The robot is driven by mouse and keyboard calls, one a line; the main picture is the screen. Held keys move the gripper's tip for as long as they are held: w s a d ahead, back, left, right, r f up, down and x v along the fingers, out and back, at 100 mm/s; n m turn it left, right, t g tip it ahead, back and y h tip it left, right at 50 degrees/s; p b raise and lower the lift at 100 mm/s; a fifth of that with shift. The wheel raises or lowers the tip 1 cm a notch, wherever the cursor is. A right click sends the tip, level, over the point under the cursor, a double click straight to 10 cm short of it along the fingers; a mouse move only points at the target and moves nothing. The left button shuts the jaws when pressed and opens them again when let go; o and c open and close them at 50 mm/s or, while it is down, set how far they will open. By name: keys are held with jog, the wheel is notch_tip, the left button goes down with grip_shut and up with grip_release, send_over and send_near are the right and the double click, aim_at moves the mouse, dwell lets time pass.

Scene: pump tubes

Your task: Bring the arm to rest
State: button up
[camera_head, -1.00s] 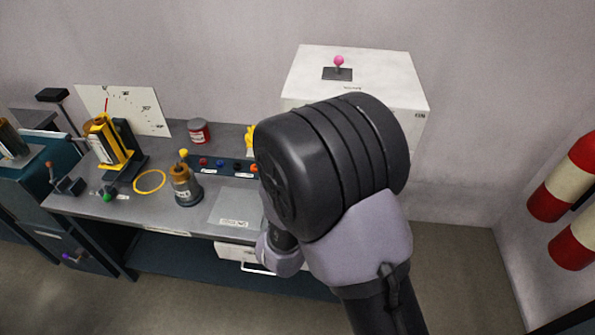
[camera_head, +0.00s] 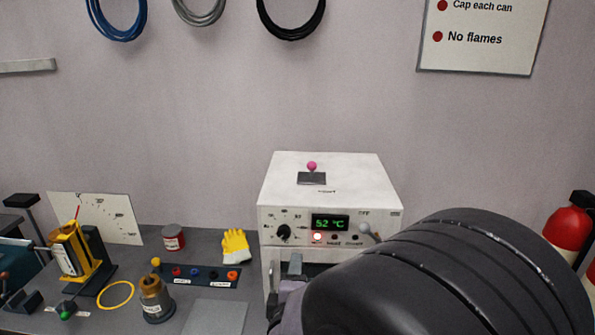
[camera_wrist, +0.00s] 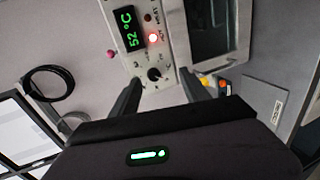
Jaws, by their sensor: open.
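My arm fills the lower right of the head view, with its large black joint in front of the bench. My gripper (camera_wrist: 162,93) shows in the wrist view with its two dark fingers apart and nothing between them. Beyond the fingers is the white heater box (camera_head: 322,176), with a green display (camera_head: 330,222) reading 52 °C, a lit red lamp (camera_head: 317,237) and a black dial (camera_head: 284,232). A pink-knobbed lever (camera_head: 312,168) stands on top of the box. In the head view the fingers are mostly hidden behind my arm.
A red extinguisher (camera_head: 568,228) is at the right.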

jog(key=s+d+r+m+g+y+b, duration=0.1)
jog(key=s+d+m+g, duration=0.3)
jog(key=s+m, duration=0.7)
jog(key=s+d+m+g+y+b, duration=0.1)
jog(key=s+d+m+g, duration=0.4)
jog(key=s, duration=0.9)
jog(key=d+m+b, duration=0.1)
jog(key=d+m, duration=0.2)
jog(key=m, duration=0.2)
jog(key=shift+s+r+m+y+b, duration=0.15)
jog(key=shift+r+m+y+b, duration=0.15)
jog(key=shift+r+m, duration=0.1)
jog(key=shift+a, duration=0.1)
jog(key=shift+c, duration=0.4)
